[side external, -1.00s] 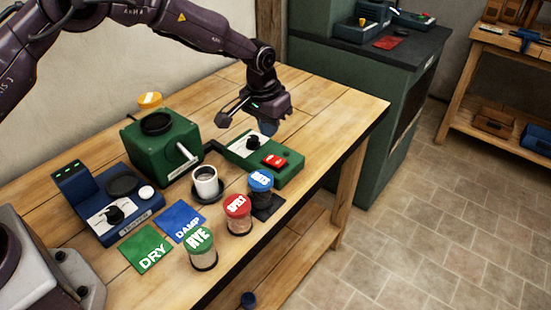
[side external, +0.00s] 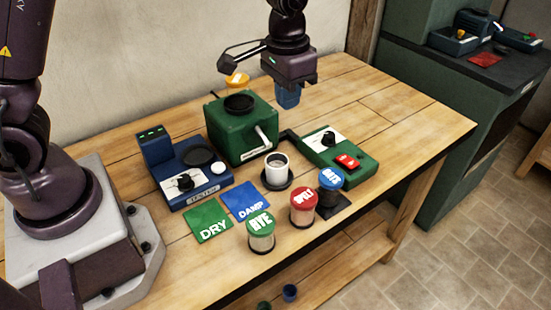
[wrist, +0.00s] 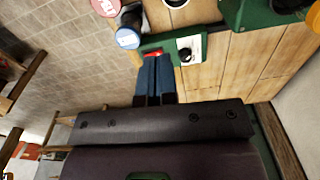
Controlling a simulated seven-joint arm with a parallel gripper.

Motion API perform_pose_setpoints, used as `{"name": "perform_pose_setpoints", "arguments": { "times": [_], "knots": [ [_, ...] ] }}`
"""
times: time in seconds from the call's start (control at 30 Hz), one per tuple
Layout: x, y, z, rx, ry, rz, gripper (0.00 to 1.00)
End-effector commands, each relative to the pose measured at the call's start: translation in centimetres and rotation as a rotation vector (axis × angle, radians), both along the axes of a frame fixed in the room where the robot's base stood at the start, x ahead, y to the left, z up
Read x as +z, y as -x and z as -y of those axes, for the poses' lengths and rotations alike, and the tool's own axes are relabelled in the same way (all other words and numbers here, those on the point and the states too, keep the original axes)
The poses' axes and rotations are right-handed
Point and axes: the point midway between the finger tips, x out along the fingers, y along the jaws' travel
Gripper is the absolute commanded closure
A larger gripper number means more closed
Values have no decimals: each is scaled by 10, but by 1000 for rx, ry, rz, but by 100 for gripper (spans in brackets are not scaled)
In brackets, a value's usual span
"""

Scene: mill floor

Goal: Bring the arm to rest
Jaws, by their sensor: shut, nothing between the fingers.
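My gripper (side external: 288,97) hangs above the back of the wooden bench, behind the green control box and right of the green mill. Its blue fingers point down, together and empty, clear of the objects around it. In the wrist view the fingers (wrist: 155,75) show side by side, with the green box (wrist: 178,45) beyond their tips. The upper part of the arm is cut off by the top of the side view.
On the bench (side external: 400,120) stand a green mill (side external: 240,135), blue tester (side external: 195,185), green control box (side external: 335,165) with red switch, white cup (side external: 277,170), DRY (side external: 208,220) and DAMP (side external: 245,200) cards, and jars with green (side external: 260,228), red (side external: 303,205) and blue (side external: 331,185) lids. The right bench end is clear.

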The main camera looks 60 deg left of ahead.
Motion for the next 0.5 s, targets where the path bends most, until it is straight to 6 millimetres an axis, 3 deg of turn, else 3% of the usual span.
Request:
{"name": "perform_pose_setpoints", "arguments": {
  "times": [0.03,0.2,0.5],
  "knots": [
    [19,18,-5,3,4,22,100],
    [62,77,-20,5,12,84,100],
    [100,173,-39,32,20,250,100]
  ]
}}
